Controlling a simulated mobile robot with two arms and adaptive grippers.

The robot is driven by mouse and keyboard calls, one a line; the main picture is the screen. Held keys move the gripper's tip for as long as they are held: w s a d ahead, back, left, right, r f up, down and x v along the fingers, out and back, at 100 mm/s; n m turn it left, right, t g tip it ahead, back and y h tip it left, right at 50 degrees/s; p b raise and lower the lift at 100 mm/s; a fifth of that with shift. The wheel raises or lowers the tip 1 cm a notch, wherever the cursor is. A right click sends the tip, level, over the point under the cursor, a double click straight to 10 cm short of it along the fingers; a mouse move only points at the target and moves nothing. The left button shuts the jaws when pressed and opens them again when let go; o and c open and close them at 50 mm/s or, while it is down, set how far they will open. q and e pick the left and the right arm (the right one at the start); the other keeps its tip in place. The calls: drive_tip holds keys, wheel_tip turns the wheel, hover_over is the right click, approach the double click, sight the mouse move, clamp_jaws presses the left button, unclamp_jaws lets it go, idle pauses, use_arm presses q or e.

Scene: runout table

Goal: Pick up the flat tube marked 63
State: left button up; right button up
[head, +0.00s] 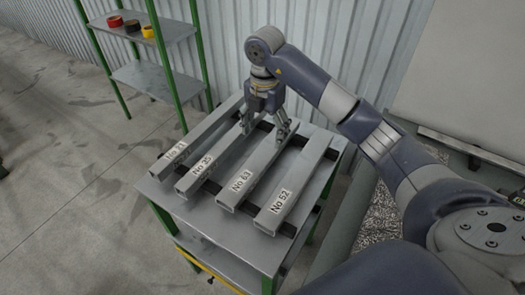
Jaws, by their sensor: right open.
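The flat tube marked 63 (258,163) is a grey hollow bar lying on the runout table (203,217). Its "No 63" label is near its open front end. My right gripper (264,128) is open and points down over the far half of the tubes. One finger appears at the far part of tube 63 and the other by the far part of the tube marked 25 (218,160). I cannot tell whether either finger touches a tube. The fingers partly hide the tubes' far ends. My left gripper is out of view.
The tube marked 52 (304,173) lies right of tube 63, and another labelled tube (207,130) lies at the far left. Dark strips run beneath the tubes. A green-framed shelf (150,78) with tape rolls (132,26) stands behind left. A corrugated wall is behind.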

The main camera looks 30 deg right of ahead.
hover_over(263, 155)
drive_tip(key=f, duration=0.2)
drive_tip(key=s+f, duration=0.1)
drive_tip(key=f, duration=0.1)
drive_tip(key=shift+w+f, duration=0.1)
drive_tip(key=shift+f, duration=0.2)
drive_tip(key=f, duration=0.1)
drive_tip(key=f+p, duration=0.1)
drive_tip(key=shift+w+f, duration=0.3)
wheel_tip(263, 155, down, 2)
drive_tip(key=shift+w+f+p, duration=0.1)
drive_tip(key=shift+p, duration=0.25)
drive_tip(key=shift+f, duration=0.15)
drive_tip(key=c, duration=0.8)
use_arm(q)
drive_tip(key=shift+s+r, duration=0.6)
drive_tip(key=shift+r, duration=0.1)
use_arm(e)
drive_tip(key=c, duration=0.8)
